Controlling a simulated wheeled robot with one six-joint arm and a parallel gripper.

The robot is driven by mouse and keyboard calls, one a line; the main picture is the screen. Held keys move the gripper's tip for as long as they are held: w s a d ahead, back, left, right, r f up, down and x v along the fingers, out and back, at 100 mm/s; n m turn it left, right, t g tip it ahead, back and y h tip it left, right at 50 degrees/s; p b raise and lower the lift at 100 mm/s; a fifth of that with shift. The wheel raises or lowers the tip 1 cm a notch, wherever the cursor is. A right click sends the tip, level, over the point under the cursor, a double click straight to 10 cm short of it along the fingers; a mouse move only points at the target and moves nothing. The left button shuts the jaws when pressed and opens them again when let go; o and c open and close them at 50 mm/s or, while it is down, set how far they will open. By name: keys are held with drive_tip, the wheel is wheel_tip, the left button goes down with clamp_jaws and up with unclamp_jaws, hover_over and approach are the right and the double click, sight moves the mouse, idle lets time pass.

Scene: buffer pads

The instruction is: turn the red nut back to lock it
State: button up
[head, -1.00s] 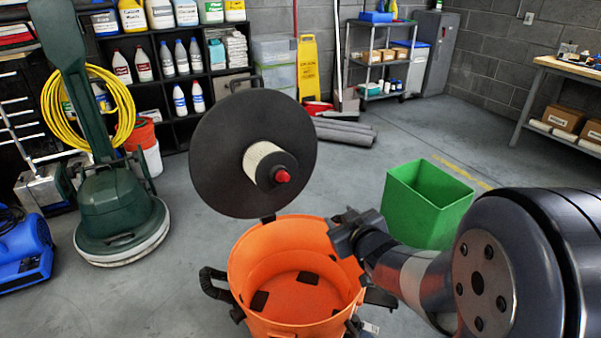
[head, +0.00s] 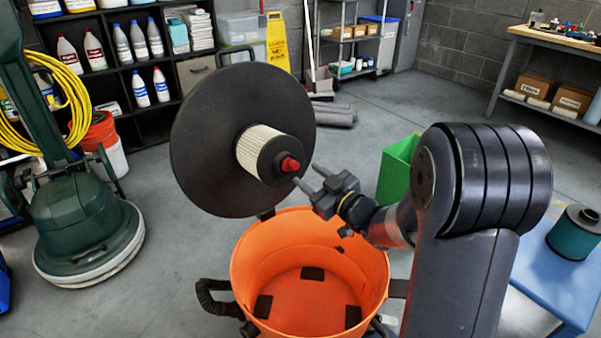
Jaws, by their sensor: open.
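The red nut (head: 289,164) sits at the end of a pleated cream filter (head: 258,149) with a dark end cap. The filter is mounted on the underside of a round black lid (head: 205,135), which stands tilted up above the orange drum (head: 246,270). My gripper (head: 304,179) is open and empty. Its fingertips point left toward the nut, just right of it and slightly lower. A small gap seems to lie between them, but I cannot tell the depth exactly.
A green bin (head: 396,172) stands behind my arm. A teal filter (head: 573,234) stands on a blue table (head: 548,278) at the right. A green floor machine (head: 85,225) stands at the left. Dark shelves with bottles (head: 140,40) line the back.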

sight(296, 167)
drive_tip(key=shift+b+x, duration=0.3)
drive_tip(key=shift+x, duration=1.85)
drive_tip(key=shift+c, duration=0.3)
clamp_jaws()
